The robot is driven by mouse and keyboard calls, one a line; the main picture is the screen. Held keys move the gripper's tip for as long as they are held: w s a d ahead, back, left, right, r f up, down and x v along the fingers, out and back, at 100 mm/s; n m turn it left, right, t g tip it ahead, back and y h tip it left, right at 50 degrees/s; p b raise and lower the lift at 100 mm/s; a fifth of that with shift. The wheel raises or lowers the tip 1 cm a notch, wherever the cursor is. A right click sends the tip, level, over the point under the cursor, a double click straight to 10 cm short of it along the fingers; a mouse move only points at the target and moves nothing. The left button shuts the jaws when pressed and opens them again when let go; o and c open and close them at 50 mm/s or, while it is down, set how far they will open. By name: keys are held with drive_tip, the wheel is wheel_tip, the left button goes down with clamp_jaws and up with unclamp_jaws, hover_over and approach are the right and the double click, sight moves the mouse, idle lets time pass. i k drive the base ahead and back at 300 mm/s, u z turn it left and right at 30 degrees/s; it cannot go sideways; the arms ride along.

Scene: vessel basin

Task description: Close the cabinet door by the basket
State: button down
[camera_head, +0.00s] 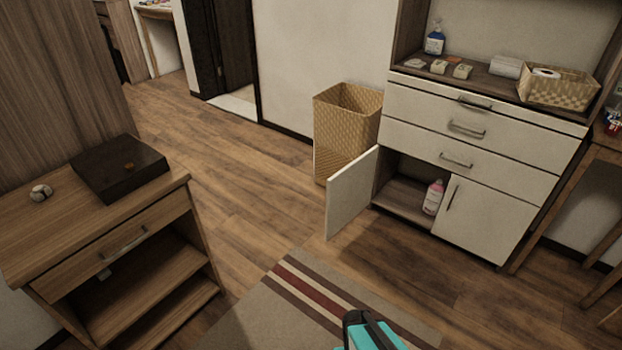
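The white cabinet door (350,193) stands open at the lower left of the white cabinet. It swings out toward the room, and its free edge points to the lower left. The tall woven basket (336,124) stands on the floor behind the door, left of the cabinet, and the door hides part of it. The open compartment (402,196) shows a pink bottle (433,197) inside. Part of my gripper (370,332), black and teal, shows at the bottom edge, well short of the door. Its fingertips cannot be made out clearly.
The right cabinet door (485,220) and the drawers above are shut. A striped rug (310,310) lies on the wooden floor before the cabinet. A wooden desk (100,230) with a dark box (118,168) stands at left. Floor between desk and door is clear.

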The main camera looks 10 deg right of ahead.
sight(349, 192)
drive_tip(key=u, duration=0.6)
drive_tip(key=i, duration=0.65)
drive_tip(key=u, duration=0.55)
drive_tip(key=i, duration=0.75)
drive_tip(key=u, duration=0.3)
